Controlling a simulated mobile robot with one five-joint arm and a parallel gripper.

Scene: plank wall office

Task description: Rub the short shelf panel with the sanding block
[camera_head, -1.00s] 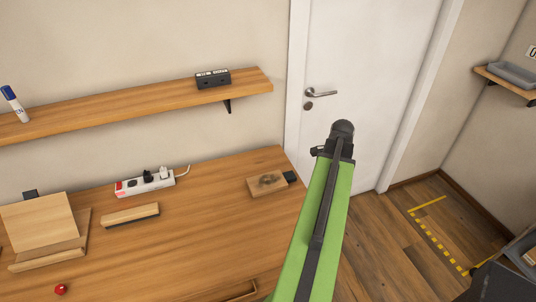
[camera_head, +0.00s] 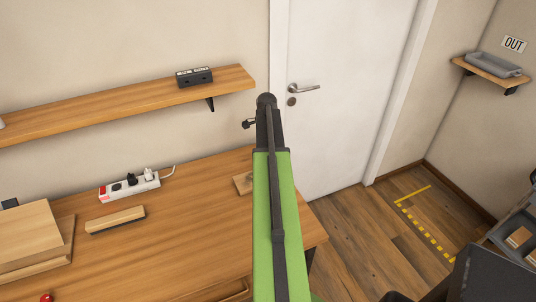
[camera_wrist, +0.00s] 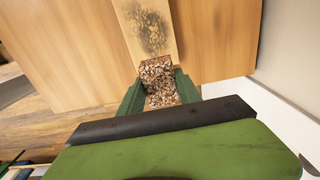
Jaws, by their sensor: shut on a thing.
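The short shelf panel (camera_head: 242,184) is a pale wooden board lying near the desk's right end, mostly hidden behind my arm in the head view. In the wrist view the panel (camera_wrist: 140,22) runs up from the gripper, with a dark smudge on its face. My gripper (camera_wrist: 160,90) has green jaws shut on a brown speckled block, which looks like the sanding block (camera_wrist: 157,70). The block is at the panel's near end, below the smudge. I cannot tell whether it touches the panel. The head view hides the jaws.
The wooden desk (camera_head: 180,245) also holds a power strip (camera_head: 130,185), a dark-edged wooden bar (camera_head: 115,220) and stacked boards (camera_head: 30,240). A wall shelf (camera_head: 120,105) with a black box (camera_head: 195,77) hangs above. Free floor (camera_head: 370,230) lies to the right.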

